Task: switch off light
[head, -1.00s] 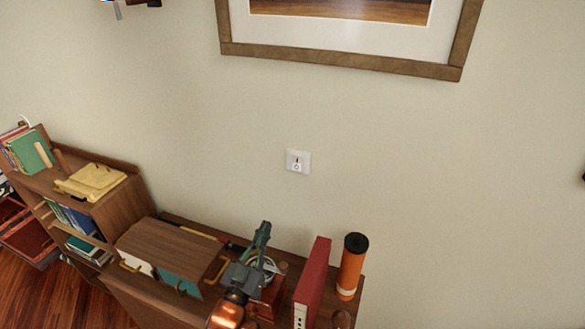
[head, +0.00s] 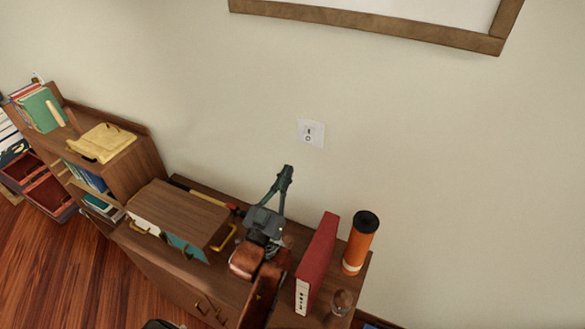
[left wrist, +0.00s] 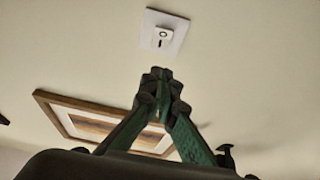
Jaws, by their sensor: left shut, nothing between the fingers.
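My right gripper is not in view.
Under the switch stands a low cabinet with a wooden box (head: 178,212), a red book (head: 317,262), an orange cylinder (head: 360,243) and a small glass object (head: 342,301). A shelf unit (head: 137,170) stands at the left. A picture frame (head: 400,31) hangs above. The wall around the switch is clear.

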